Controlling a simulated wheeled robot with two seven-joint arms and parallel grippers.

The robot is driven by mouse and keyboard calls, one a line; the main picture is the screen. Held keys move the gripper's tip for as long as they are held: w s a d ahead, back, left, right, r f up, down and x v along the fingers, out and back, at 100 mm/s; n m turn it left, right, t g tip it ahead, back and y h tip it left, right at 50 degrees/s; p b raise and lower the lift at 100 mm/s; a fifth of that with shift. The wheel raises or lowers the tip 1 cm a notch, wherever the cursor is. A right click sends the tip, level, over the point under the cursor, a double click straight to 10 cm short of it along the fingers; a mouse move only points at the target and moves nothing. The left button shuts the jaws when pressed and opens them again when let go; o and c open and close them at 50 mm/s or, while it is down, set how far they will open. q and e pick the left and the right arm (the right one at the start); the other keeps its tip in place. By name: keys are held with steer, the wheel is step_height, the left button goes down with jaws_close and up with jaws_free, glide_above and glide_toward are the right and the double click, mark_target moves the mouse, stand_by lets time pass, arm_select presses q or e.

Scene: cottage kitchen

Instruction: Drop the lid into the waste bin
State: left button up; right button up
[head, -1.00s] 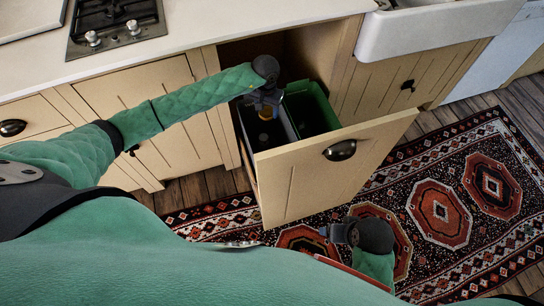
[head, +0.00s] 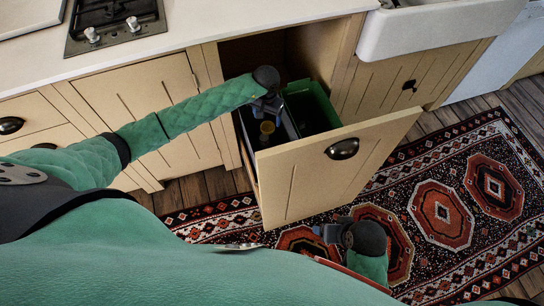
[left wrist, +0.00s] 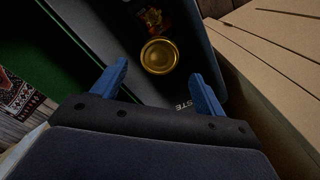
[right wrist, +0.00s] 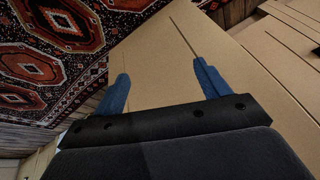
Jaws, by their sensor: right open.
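The gold round lid (left wrist: 159,56) lies inside the dark grey waste bin (left wrist: 209,50), below my left gripper (left wrist: 160,82) and apart from its fingers. Part of the lettering "STE" shows on the bin's rim. In the head view the lid (head: 267,127) shows as a small gold spot in the bin, just below my left gripper (head: 268,106). The left gripper's blue fingers are spread and empty. My right gripper (right wrist: 160,85) is open and empty, in front of the drawer front; it also shows in the head view (head: 326,233).
A green bin (head: 318,95) stands right beside the grey one in the pulled-out cabinet drawer, behind its cream front (head: 310,175). A small colourful item (left wrist: 153,18) lies in the grey bin near the lid. A patterned rug (head: 440,215) covers the floor.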

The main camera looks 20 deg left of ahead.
arm_select(q)
steer(key=shift+o, duration=0.2)
steer(key=shift+r, duration=0.1)
step_height(320, 180, up, 8)
steer(key=b, duration=0.1)
steer(key=shift+f+b, duration=0.2)
steer(key=shift+b, duration=0.1)
arm_select(e)
steer(key=shift+w+a+f+t+y, duration=0.15)
steer(key=shift+w+a+f+y, duration=0.1)
steer(key=shift+a+f, duration=0.35)
steer(key=shift+w+a+f+t+y, duration=0.15)
steer(key=shift+w+a+f, duration=0.05)
steer(key=shift+a+f, duration=0.35)
steer(key=shift+s, duration=0.15)
